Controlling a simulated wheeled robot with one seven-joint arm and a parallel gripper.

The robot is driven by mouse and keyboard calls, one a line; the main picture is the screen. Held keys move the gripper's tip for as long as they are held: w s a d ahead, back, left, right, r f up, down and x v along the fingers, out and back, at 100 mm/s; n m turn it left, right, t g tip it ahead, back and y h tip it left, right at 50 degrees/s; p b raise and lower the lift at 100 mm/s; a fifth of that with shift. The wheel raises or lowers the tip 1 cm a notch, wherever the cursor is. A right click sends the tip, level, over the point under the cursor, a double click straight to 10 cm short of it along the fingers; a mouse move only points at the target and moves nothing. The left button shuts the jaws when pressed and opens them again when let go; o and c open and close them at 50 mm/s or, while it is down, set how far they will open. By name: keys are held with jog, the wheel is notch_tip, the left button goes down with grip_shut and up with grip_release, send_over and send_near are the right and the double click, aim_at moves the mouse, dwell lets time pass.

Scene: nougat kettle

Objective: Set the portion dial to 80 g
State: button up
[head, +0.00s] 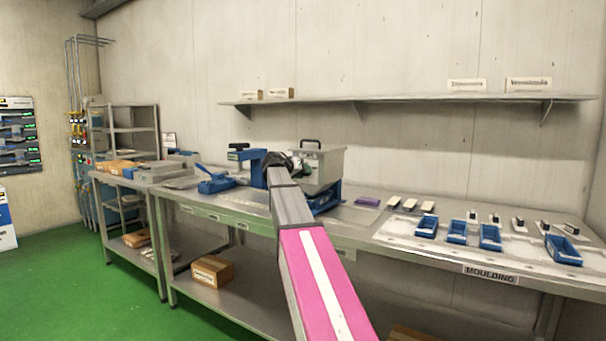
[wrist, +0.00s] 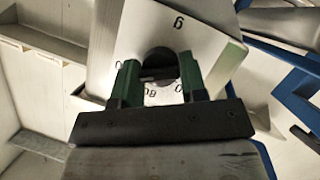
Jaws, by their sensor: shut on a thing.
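The portion dial's black knob (wrist: 158,58) sits on a white plate (wrist: 200,42) in the wrist view. My gripper (wrist: 157,78) has its two green-padded fingers on either side of the knob, shut on it. A "g" shows at the top of the plate, and partial figures show beside and below the knob. The dial's setting cannot be read. In the head view, the grey box-shaped machine (head: 322,166) with a black handle and blue base stands on the bench. My arm reaches to its left front side and hides the dial there.
A blue device (head: 254,165) stands just left of the machine. On the right are a purple block (head: 368,202), pale blocks and several blue trays (head: 457,232). A wall shelf (head: 410,100) runs above the bench (head: 350,222). Blue frame parts lie close right of my gripper in the wrist view.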

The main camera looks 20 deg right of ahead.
jog(key=n+g+h, duration=0.1)
jog(key=n+h, duration=0.1)
jog(key=n, duration=0.2)
jog(key=shift+w+a+f, duration=0.1)
jog(key=n+h, duration=0.2)
jog(key=n, duration=0.3)
jog(key=shift+f, duration=0.1)
dwell(0.3)
jog(key=shift+h, duration=0.3)
jog(key=o, duration=0.9)
jog(key=shift+a, duration=0.15)
jog(key=v, duration=1)
jog(key=shift+a, duration=0.3)
